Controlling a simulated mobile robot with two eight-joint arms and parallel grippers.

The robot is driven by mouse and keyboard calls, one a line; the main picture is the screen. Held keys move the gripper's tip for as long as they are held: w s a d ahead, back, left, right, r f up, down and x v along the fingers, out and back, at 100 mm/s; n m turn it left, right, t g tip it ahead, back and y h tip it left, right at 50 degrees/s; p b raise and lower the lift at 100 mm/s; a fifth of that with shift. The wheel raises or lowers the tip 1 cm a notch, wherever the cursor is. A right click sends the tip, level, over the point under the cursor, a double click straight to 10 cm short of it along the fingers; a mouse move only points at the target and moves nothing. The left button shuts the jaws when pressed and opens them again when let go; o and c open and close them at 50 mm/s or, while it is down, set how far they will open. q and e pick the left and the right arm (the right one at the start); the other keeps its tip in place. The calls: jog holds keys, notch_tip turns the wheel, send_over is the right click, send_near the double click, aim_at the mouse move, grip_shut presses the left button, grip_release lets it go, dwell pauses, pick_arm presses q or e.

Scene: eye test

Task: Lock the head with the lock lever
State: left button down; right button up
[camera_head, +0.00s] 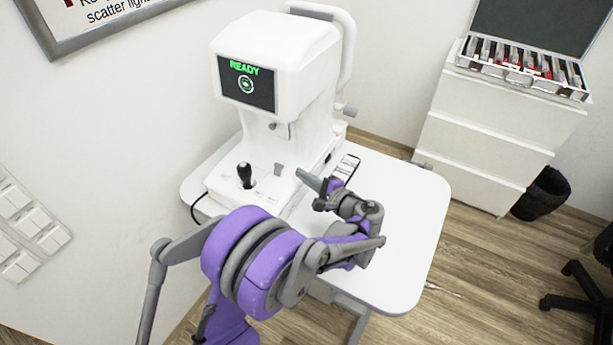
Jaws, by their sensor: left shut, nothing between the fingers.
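The white eye-test device (278,60) stands on a white table, its screen (246,83) reading "READY" in green. On its base are a black joystick (245,175) and a small grey lever (278,169), which looks like the lock lever. Its exact position is too small to read. A grey knob (349,111) sticks out at the device's right side. My left gripper (302,176) is shut and empty, its tips just right of the small grey lever and seemingly apart from it. My arm hides part of the table and the base's front edge. My right gripper is out of view.
The white table (408,230) is clear on its right side. A flat dark-edged object (347,166) lies beside the device. A white drawer cabinet (485,125) bears an open lens case (525,68). A black bin (542,193) and a dark chair base (585,290) stand at right.

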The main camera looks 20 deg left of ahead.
aim_at(287, 178)
pick_arm(q)
jog(key=x, duration=0.6)
jog(key=shift+w+a, duration=0.1)
jog(key=shift+a, duration=0.05)
jog(key=shift+s+r+n, duration=0.1)
jog(key=shift+s+n, duration=0.1)
jog(key=shift+n, duration=0.5)
jog(key=shift+s+r+n+t+y+b, duration=0.1)
jog(key=shift+s+n+t+y+b, duration=0.25)
jog(key=shift+n+b, duration=0.45)
jog(key=n+b, duration=0.1)
jog(key=s+n+y, duration=0.1)
jog(key=n, duration=0.1)
jog(key=shift+r+t+b, duration=0.2)
jog(key=shift+t+b, duration=0.15)
jog(key=shift+b, duration=0.05)
jog(key=shift+w+r, duration=0.1)
jog(key=shift+r, duration=0.05)
